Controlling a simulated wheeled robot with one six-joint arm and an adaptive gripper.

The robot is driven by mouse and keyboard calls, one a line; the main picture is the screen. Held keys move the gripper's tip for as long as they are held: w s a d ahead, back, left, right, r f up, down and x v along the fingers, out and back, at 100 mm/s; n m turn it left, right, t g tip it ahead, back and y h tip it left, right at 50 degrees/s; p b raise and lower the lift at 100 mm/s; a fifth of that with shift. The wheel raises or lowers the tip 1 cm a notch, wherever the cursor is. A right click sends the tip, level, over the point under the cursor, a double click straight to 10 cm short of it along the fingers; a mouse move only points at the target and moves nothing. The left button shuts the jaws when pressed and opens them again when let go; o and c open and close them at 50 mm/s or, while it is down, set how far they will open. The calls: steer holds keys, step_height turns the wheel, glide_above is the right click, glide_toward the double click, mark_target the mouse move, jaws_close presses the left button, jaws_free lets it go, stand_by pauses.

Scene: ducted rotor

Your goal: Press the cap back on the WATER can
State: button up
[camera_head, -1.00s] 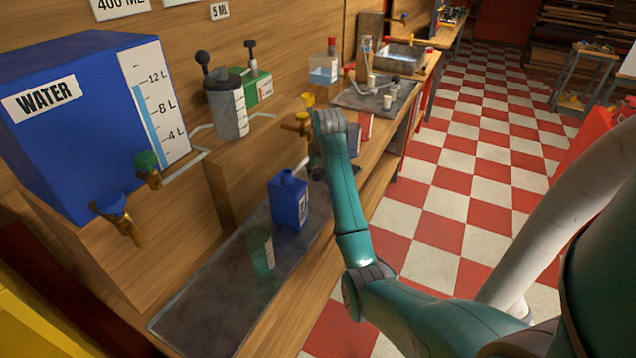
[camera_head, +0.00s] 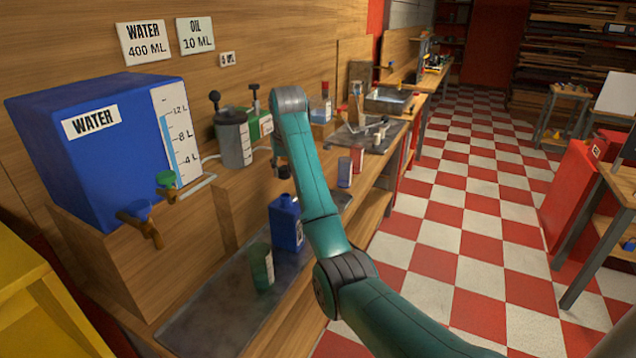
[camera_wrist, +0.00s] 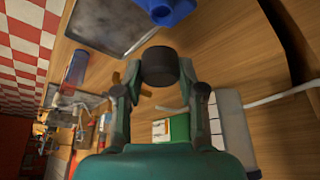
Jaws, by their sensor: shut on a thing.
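The blue can (camera_head: 285,224) stands upright on the dark tray (camera_head: 215,318) in the head view. Its top also shows at the upper edge of the wrist view (camera_wrist: 168,8). My gripper (camera_wrist: 158,80) is shut on a dark round cap (camera_wrist: 160,66). In the head view my gripper (camera_head: 281,168) is above the can, with a gap between the cap and the can's neck. My arm hides part of the can's right side there. The large blue tank labelled WATER (camera_head: 105,150) sits on the wooden ledge at left.
A green translucent beaker (camera_head: 262,267) stands on the tray, in front of the can. A grey measuring vessel (camera_head: 233,140) stands on the ledge behind. A small blue container (camera_head: 345,172) stands farther along the bench.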

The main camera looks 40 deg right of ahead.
mark_target(284, 194)
steer(key=shift+s+a+r, duration=0.1)
steer(key=shift+a+r, duration=0.15)
steer(key=shift+a, duration=0.05)
steer(key=shift+f, duration=3.15)
steer(key=shift+f, duration=0.15)
steer(key=o, duration=1.4)
steer(key=shift+c, duration=0.2)
steer(key=shift+r, duration=3.5)
